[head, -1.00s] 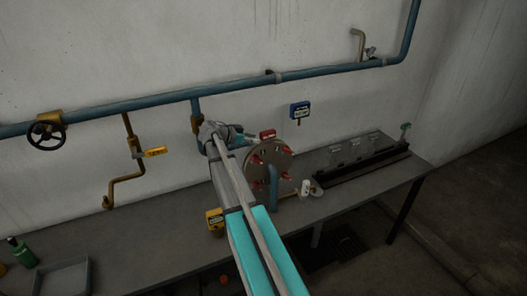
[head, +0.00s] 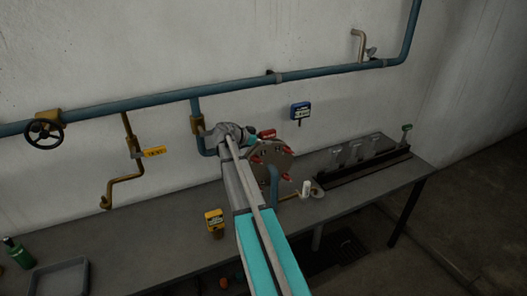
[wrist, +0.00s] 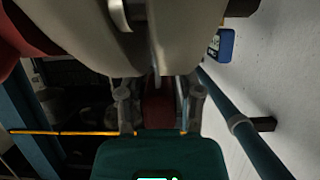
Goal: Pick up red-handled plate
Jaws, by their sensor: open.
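The red-handled plate (head: 268,160) is a round grey metal disc with several red knobs on its face. It stands upright at the wall above the bench, partly hidden by my arm. Its red top handle (head: 267,134) shows just right of my gripper (head: 257,134). In the wrist view, my gripper (wrist: 159,104) is open, with one finger on each side of a dark red part, seemingly the handle (wrist: 158,112). The large pale surface at the top of that view seems to be the plate. I cannot tell whether the fingers touch the handle.
A blue pipe (head: 330,70) runs along the wall above, and another blue pipe (head: 274,185) stands before the plate. A yellow box (head: 214,221), a black rack (head: 365,167) and a grey tray (head: 60,278) are on the bench.

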